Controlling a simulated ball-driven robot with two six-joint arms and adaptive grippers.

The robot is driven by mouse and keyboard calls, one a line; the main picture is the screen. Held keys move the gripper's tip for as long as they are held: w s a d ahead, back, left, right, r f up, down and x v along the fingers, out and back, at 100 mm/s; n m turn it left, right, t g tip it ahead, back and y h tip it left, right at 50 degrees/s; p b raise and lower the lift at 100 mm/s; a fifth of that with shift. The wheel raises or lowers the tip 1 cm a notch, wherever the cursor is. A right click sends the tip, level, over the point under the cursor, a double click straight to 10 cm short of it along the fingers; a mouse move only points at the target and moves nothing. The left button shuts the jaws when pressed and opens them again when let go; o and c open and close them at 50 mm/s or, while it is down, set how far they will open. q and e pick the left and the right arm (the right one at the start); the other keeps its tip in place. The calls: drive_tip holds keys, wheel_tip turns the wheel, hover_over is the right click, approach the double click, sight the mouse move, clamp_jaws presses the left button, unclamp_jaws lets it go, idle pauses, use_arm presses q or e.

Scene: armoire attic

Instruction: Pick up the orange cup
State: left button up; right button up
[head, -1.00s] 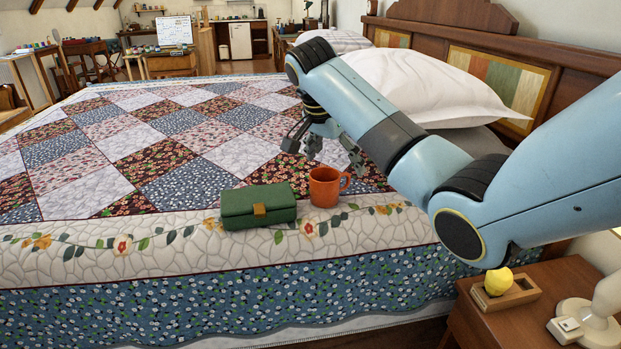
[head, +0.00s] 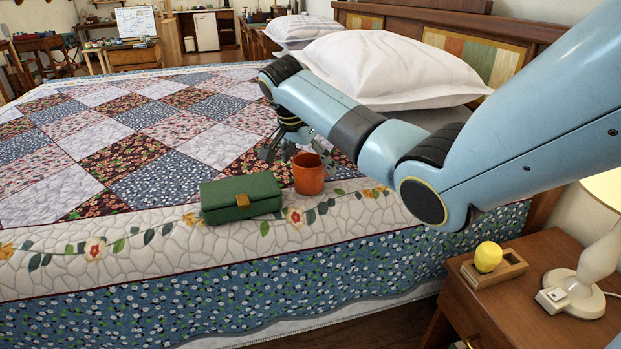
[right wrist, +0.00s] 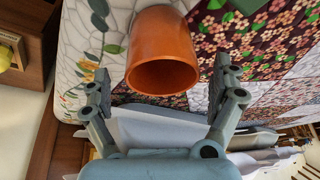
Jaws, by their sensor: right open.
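The orange cup (head: 308,178) stands on the bed's quilt, just right of a green case. My right gripper (head: 296,154) is just behind and above the cup in the head view, with a finger close to its rim. In the right wrist view, the orange cup (right wrist: 160,40) shows its open mouth toward the camera. The open fingers of the right gripper (right wrist: 160,82) stand on either side of the cup's mouth, with a visible gap on both sides. The cup's handle is hard to make out. My left gripper is not in view.
The green case (head: 241,197) lies close to the cup's left. A white pillow (head: 390,65) is behind my right arm. A nightstand (head: 545,262) at the right holds a yellow object (head: 488,257) in a wooden tray and a lamp. The quilt to the left is clear.

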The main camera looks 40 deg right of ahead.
drive_tip(key=x, duration=0.3)
drive_tip(key=shift+a+b, duration=0.15)
drive_tip(key=shift+b, duration=0.15)
drive_tip(key=c, duration=1.4)
